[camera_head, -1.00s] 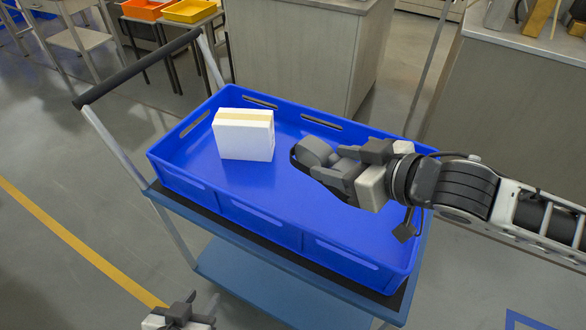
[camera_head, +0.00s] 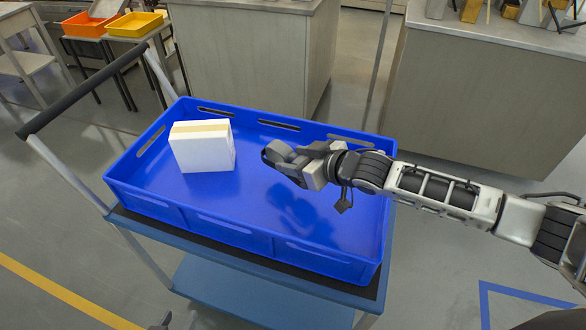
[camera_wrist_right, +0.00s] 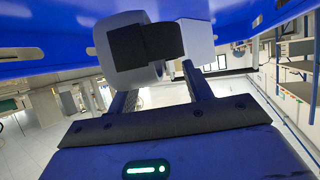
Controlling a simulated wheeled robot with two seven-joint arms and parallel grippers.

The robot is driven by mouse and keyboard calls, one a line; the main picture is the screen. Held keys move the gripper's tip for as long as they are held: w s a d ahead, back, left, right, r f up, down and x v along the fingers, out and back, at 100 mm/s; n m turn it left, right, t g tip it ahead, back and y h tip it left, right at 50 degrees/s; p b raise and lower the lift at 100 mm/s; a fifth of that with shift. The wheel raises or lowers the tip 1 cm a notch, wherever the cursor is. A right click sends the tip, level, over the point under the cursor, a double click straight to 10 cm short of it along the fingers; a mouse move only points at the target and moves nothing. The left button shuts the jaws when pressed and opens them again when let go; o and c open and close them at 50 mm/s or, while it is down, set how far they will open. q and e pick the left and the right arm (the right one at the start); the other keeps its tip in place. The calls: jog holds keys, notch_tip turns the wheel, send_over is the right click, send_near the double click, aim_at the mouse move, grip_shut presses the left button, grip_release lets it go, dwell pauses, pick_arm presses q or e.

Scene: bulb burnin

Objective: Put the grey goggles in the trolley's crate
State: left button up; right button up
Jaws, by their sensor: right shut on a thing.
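The grey goggles (camera_head: 278,152), with a dark strap, are in my right gripper (camera_head: 303,162), which is shut on them. They hang over the middle-right of the blue crate (camera_head: 235,235) on the trolley, with a dark shadow or reflection on the crate floor below. In the right wrist view the goggles (camera_wrist_right: 122,50) sit between the fingers (camera_wrist_right: 160,85), with the blue crate wall behind. Only a small dark tip of my left gripper (camera_head: 163,322) shows at the bottom edge, so its jaws cannot be made out.
A white box with a tan strip (camera_head: 203,150) stands in the crate's left half. The crate's right half is clear. The trolley's dark handle (camera_head: 95,88) rises at the left. Orange (camera_head: 88,25) and yellow (camera_head: 135,24) trays and grey cabinets (camera_head: 250,60) stand behind.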

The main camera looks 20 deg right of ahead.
jog(key=shift+w+f, duration=0.65)
jog(key=shift+f, duration=0.05)
jog(key=shift+w+f, duration=0.2)
jog(key=shift+f, duration=1.6)
jog(key=shift+f, duration=0.15)
jog(key=o, duration=1)
jog(key=v, duration=1.2)
jog(key=shift+r+p, duration=0.2)
jog(key=shift+p, duration=0.1)
